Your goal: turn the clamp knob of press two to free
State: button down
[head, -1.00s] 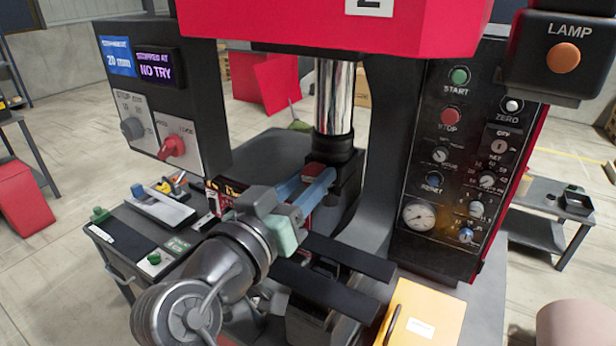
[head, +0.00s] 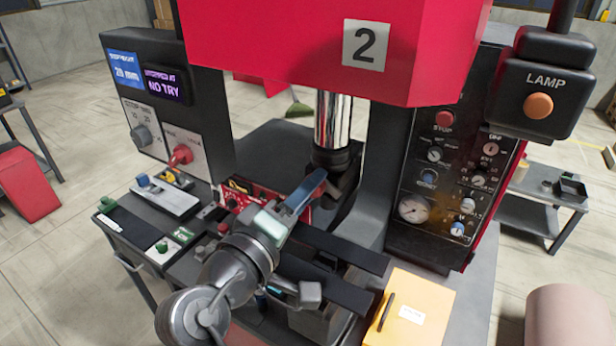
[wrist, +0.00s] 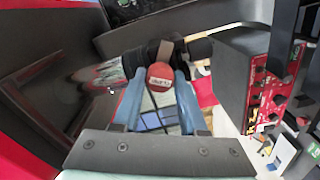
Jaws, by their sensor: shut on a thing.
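My gripper (head: 320,178), with blue fingers, reaches the lower end of the ram on the press marked 2. In the wrist view, a round red knob (wrist: 161,76) with a small white label sits between the fingertips, in front of the dark ram collar (wrist: 140,62). The gripper (wrist: 159,82) is shut on this knob. The label is too small to read surely, and a brown strip stands just above the knob. In the head view, the fingers hide the knob. The chrome ram (head: 333,120) stands above the collar.
Another red knob (head: 180,155) is on the left panel, below a display reading NO TRY (head: 165,84). The control panel (head: 440,180) is right of the ram. A red box (wrist: 275,92) is close on the right in the wrist view. A yellow box (head: 415,312) lies in front.

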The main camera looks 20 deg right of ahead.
jog(key=shift+n+p, duration=2.25)
jog(key=shift+n, duration=0.65)
jog(key=shift+c, duration=2.2)
grip_release()
jog(key=shift+a, duration=0.1)
